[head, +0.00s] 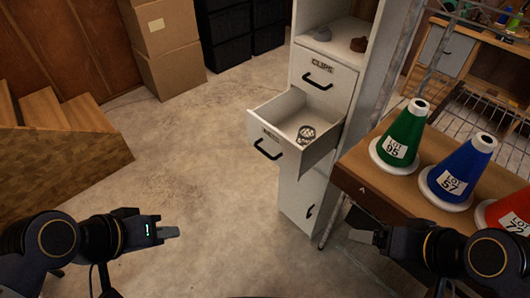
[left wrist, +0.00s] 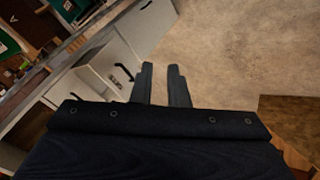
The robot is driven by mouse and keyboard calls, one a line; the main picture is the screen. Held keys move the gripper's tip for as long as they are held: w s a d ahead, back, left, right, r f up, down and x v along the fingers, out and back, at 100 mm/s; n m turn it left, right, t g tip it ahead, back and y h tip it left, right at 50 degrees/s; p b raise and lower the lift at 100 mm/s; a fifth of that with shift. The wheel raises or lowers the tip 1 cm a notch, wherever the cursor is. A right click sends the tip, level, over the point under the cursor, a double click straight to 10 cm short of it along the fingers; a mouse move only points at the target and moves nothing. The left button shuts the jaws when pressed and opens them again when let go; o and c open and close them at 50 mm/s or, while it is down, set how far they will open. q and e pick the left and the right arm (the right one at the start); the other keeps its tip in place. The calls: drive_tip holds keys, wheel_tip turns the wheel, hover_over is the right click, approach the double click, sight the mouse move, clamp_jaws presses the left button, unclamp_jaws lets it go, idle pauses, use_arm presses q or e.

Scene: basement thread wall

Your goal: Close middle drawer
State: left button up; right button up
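The middle drawer (head: 262,139) of a white cabinet (head: 338,92) is pulled well out, with a dark bar handle on its labelled front. A small coiled item (head: 306,134) lies inside it. The drawer also shows in the left wrist view (left wrist: 118,57), left of the fingers. The drawer marked CLIPS (head: 319,77) above and the lower drawer (head: 305,200) look closed. My left gripper (head: 168,233) is empty, low in front and left of the drawer, apart from it; its fingers show a gap in the left wrist view (left wrist: 160,82). My right gripper (head: 362,236) is right of the cabinet; its opening is unclear.
A wooden table (head: 358,185) with green (head: 401,140), blue (head: 458,175) and red (head: 510,212) cones stands right of the cabinet, close to my right arm. Wooden steps (head: 50,140) are at the left, cardboard boxes (head: 163,40) at the back. The floor before the drawer is clear.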

use_arm(q)
drive_tip(key=w+d+f+n+h+b, duration=0.1)
drive_tip(key=d+f+b, duration=0.1)
drive_tip(key=b, duration=0.1)
drive_tip(key=w+d+f+n+h+b, duration=0.1)
drive_tip(key=f+n+h+b, duration=0.1)
drive_tip(key=f+b, duration=0.1)
drive_tip(key=w+d+f+n+g+h+b, duration=0.1)
drive_tip(key=d+f+b, duration=0.1)
drive_tip(key=f+b, duration=0.1)
drive_tip(key=shift+w+d+n+b, duration=0.15)
drive_tip(key=shift+d+n+b, duration=0.2)
drive_tip(key=shift+b, duration=0.3)
clamp_jaws()
drive_tip(key=w+a+f+n+t+h+b, duration=0.1)
drive_tip(key=w+f+n+t+h+b, duration=0.2)
drive_tip(key=w+f+n+t+b, duration=0.55)
drive_tip(key=w+f+n+t+h+b, duration=0.15)
drive_tip(key=w+f+n+b, duration=0.35)
drive_tip(key=w+n+b, duration=0.9)
drive_tip(key=w+d+r+m+b, duration=0.2)
drive_tip(key=w+d+r+b, duration=0.1)
drive_tip(key=w+d, duration=0.5)
drive_tip(key=shift+w+d+h, duration=0.35)
drive_tip(key=shift+d+h, duration=0.1)
drive_tip(key=shift+d, duration=0.2)
